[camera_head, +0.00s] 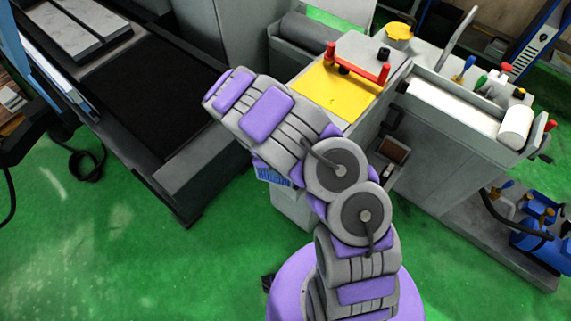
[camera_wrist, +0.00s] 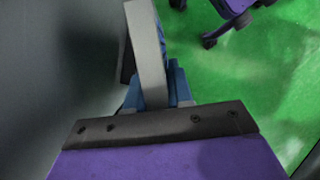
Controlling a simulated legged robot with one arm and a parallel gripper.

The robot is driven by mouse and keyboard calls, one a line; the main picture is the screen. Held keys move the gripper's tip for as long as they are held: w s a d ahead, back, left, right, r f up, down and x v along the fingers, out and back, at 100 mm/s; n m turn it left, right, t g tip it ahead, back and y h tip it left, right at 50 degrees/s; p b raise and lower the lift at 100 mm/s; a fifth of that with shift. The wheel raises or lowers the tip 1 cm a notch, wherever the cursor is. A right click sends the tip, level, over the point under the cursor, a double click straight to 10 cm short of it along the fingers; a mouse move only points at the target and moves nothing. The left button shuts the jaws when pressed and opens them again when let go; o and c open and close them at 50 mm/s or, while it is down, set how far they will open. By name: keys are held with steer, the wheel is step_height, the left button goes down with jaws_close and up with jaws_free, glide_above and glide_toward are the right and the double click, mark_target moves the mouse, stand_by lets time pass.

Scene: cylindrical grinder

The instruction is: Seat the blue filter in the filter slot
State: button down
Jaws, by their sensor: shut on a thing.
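The blue filter (camera_wrist: 147,45) is a flat panel seen nearly edge-on in the wrist view, with a pale grey rim and a strip of blue on its right side. My gripper (camera_wrist: 158,90) is shut on its near end, with blue fingers either side. In the head view a small part of the blue filter (camera_head: 272,175) shows below my arm; the arm hides the rest and the gripper. I cannot pick out the filter slot with certainty. A dark recess with a brown part (camera_head: 394,152) shows in the grey machine's front, right of my arm.
A grey machine bed with a black top (camera_head: 160,90) stands at the left. The grinder's yellow plate (camera_head: 337,92) with red handles is beyond my arm. A grey cabinet (camera_head: 440,150) and blue pump (camera_head: 540,230) stand right. Green floor (camera_head: 120,260) is open at front left.

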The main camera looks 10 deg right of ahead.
steer(key=w+d+f+b, duration=0.1)
steer(key=w+d+f, duration=0.2)
steer(key=d+f, duration=0.1)
steer(key=shift+f, duration=0.3)
steer(key=c, duration=1)
jaws_free()
steer(key=p+v, duration=0.1)
steer(key=v, duration=1.1)
steer(key=shift+r, duration=0.35)
